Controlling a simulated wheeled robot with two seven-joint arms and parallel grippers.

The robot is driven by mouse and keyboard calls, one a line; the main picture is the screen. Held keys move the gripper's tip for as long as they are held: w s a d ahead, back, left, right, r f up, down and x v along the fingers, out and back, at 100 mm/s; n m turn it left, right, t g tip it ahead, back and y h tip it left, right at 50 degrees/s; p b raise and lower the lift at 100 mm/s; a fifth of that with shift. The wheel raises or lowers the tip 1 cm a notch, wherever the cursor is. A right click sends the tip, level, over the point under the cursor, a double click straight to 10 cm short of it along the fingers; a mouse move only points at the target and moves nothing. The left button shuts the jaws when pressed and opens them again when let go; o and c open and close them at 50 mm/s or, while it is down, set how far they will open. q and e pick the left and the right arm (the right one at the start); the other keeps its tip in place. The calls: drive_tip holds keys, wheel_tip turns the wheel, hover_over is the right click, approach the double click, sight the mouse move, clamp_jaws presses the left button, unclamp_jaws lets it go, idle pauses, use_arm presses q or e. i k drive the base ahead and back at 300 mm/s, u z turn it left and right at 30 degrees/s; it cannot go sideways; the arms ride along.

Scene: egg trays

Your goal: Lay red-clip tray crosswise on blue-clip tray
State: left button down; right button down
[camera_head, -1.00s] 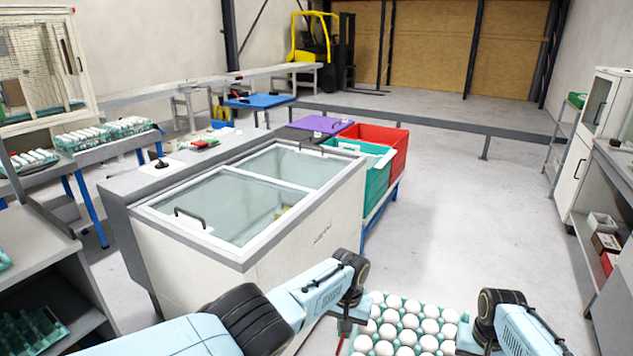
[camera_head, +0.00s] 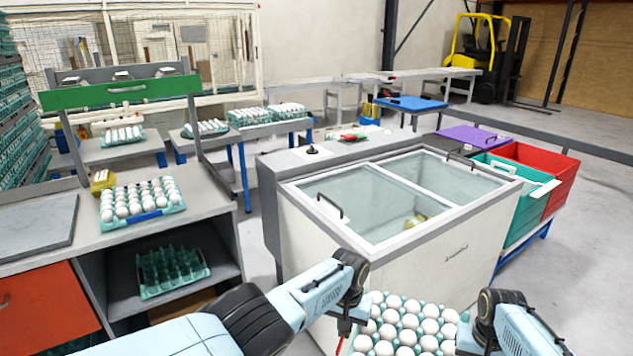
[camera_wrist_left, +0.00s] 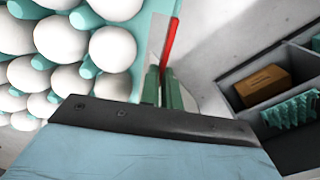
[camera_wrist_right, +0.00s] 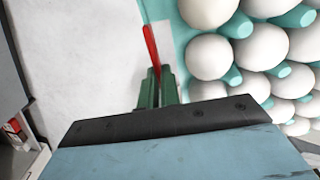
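The red-clip tray (camera_head: 376,301), a turquoise tray full of white eggs, is held between my two grippers at the bottom of the head view. My left gripper (camera_wrist_left: 165,88) is shut on one edge, at a red clip (camera_wrist_left: 171,38). My right gripper (camera_wrist_right: 157,88) is shut on the opposite edge, at another red clip (camera_wrist_right: 151,45). The tray's near part is cut off by the frame. The blue-clip tray (camera_head: 178,208), also full of white eggs, sits on the grey bench at the left, with a blue clip (camera_head: 145,217) on its front edge. It is well apart from the held tray.
An empty turquoise tray (camera_head: 147,292) lies on the shelf under the bench (camera_head: 215,222). A yellow object (camera_head: 103,181) stands behind the blue-clip tray, under a green-fronted rack (camera_head: 121,93). A glass-topped chest (camera_head: 300,245) stands ahead, right of the bench. Floor between them is open.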

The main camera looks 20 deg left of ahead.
sight(140, 194)
drive_tip(key=u, duration=1.8)
drive_tip(key=i, duration=1)
